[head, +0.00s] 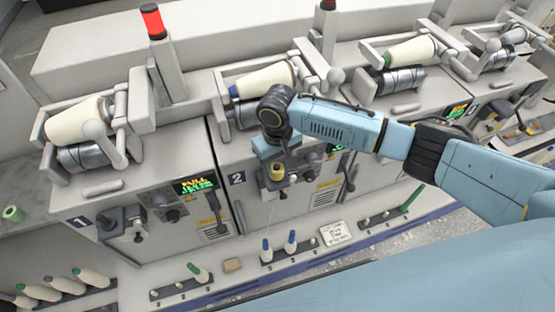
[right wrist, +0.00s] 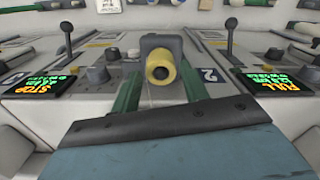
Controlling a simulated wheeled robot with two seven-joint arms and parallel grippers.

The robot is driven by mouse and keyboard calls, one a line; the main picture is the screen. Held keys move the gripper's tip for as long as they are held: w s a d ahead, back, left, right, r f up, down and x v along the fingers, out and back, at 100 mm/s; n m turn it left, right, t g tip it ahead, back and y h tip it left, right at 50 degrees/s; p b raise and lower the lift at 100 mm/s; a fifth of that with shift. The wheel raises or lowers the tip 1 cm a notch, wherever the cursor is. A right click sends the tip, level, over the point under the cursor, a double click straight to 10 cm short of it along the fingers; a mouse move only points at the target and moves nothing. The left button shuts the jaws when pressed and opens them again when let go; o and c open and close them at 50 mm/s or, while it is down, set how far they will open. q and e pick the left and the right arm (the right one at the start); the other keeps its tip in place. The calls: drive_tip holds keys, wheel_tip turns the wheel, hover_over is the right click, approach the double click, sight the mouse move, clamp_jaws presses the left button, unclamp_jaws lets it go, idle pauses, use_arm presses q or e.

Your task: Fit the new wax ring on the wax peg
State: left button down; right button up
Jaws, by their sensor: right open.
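The yellow wax ring (head: 277,172) is at the front of the machine section marked 2, below my right gripper (head: 275,160). In the right wrist view the ring (right wrist: 160,68) is end-on, with a dark centre, in front of a dark grey holder (right wrist: 163,42). The wax peg cannot be told apart; the dark centre may be its end or a hole. My right gripper (right wrist: 160,92) is open, its green fingers on either side of the ring. I cannot tell if they touch it. My left gripper is not in view.
Section 1 (head: 150,200) has a similar holder (head: 137,222) at left. Levers (right wrist: 66,30), knobs and lit displays (right wrist: 40,83) flank the holder. Cones lie above each section. Bobbins (head: 198,272) stand on the lower ledge. A red lamp (head: 153,22) rises at upper left.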

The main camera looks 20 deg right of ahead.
drive_tip(key=shift+r+p, duration=2.5)
drive_tip(key=shift+p, duration=0.15)
drive_tip(key=shift+r+p, duration=0.75)
drive_tip(key=shift+r, duration=0.5)
